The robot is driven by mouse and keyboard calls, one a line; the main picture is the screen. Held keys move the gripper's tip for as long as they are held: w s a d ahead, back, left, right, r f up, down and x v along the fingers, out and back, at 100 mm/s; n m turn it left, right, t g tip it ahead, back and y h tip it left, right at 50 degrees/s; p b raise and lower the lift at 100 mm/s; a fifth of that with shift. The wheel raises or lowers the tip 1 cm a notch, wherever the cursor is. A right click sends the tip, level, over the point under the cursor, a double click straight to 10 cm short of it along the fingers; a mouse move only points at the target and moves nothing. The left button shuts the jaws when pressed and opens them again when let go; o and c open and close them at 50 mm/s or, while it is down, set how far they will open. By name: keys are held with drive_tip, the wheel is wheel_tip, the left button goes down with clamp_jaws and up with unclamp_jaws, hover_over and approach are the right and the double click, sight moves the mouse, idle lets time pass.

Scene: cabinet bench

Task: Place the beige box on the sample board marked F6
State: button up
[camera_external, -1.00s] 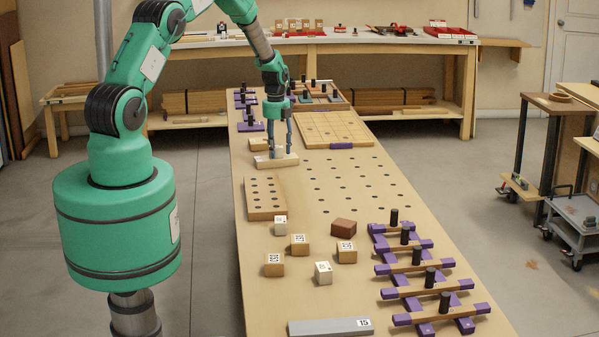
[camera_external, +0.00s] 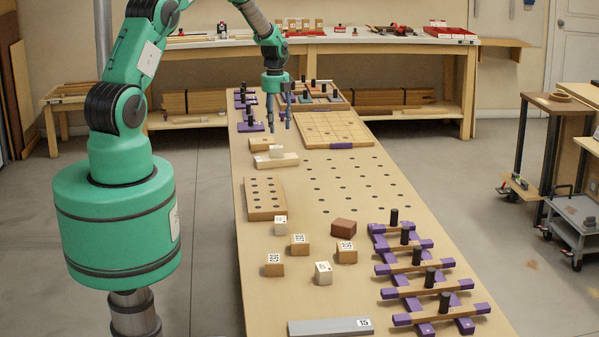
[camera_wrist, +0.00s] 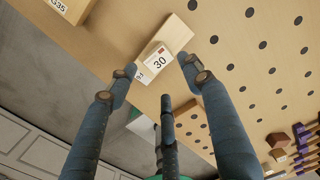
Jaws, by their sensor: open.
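A small pale beige box (camera_external: 277,151) sits on a light wooden board (camera_external: 290,160) near the left edge of the bench. In the wrist view the box (camera_wrist: 155,57) shows a white label reading 30 with a red mark, and the board (camera_wrist: 178,33) extends beyond it. A second, partly hidden label lies beside it. I cannot read an F6 mark on any board. My gripper (camera_external: 280,128) is open and empty, above the box and apart from it. In the wrist view its fingers (camera_wrist: 158,75) are spread around the box's place in the picture.
A wooden block labelled G35 (camera_wrist: 58,6) lies just beyond the board. A board with holes (camera_external: 265,199) and several small labelled blocks lie nearer the camera. Purple racks (camera_external: 415,268) with black pegs stand at the right. The perforated bench middle is clear.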

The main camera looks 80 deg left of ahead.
drive_tip(key=shift+r, duration=1.3)
